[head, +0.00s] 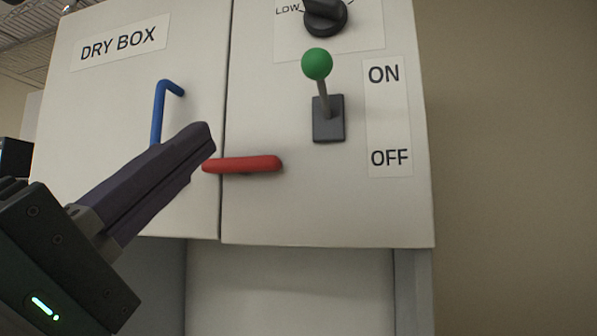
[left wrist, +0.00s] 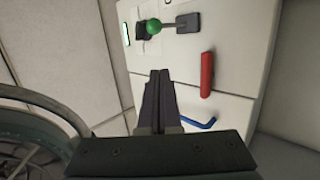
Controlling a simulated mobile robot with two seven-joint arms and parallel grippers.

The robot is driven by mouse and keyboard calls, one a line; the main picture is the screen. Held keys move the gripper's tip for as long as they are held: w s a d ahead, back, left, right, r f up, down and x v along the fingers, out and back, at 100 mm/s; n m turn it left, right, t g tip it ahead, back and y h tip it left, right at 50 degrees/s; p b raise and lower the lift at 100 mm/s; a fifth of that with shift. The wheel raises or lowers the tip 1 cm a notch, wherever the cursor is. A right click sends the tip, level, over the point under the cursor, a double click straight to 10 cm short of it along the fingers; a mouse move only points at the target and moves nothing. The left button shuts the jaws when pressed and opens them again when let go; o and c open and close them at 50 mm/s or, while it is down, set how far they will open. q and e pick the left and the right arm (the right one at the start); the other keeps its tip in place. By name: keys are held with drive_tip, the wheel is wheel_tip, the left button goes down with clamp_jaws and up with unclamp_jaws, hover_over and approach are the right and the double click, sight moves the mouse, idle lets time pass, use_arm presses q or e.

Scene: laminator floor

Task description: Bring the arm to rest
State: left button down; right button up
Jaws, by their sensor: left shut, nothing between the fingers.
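My left gripper (head: 205,137) comes in from the left in the head view, its fingers closed together and empty. Its tips are in front of the dry box (head: 120,85), between the blue handle (head: 157,115) and the red handle (head: 243,164). I cannot tell the exact gap to the door. In the left wrist view the closed fingers (left wrist: 159,75) point towards the cabinet, left of the red handle (left wrist: 206,75), with the blue handle (left wrist: 198,123) beside them. My right gripper is in neither view.
A lever with a green knob (head: 317,64) points up towards ON on the right panel. A black dial (head: 325,15) is above it. A plain wall (head: 515,170) is at the right. In the left wrist view, a curved grey-green rim (left wrist: 45,98) is at the left.

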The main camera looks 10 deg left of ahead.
use_arm(q)
drive_tip(key=shift+s+f, duration=0.1)
drive_tip(key=shift+f, duration=0.1)
wheel_tip(320, 180, down, 21)
drive_tip(key=w+d+m+g+y, duration=0.1)
drive_tip(key=m+g+y, duration=0.2)
drive_tip(key=m+g, duration=0.65)
drive_tip(key=s+a+f+m+g+y, duration=0.2)
drive_tip(key=s+f+g, duration=0.4)
drive_tip(key=s+f, duration=0.1)
drive_tip(key=s+a+f+m+g+y, duration=0.2)
drive_tip(key=s+a+f+m+g, duration=0.1)
drive_tip(key=s+f+g, duration=0.3)
drive_tip(key=w+p+v, duration=0.1)
drive_tip(key=p+v, duration=0.8)
drive_tip(key=p, duration=0.1)
drive_tip(key=w+r+p+v, duration=0.1)
drive_tip(key=w+p+v, duration=0.1)
drive_tip(key=p+v, duration=0.8)
drive_tip(key=shift+w+d+r+p, duration=0.2)
drive_tip(key=shift+w+p, duration=0.1)
drive_tip(key=shift+p, duration=0.3)
drive_tip(key=shift+g, duration=0.25)
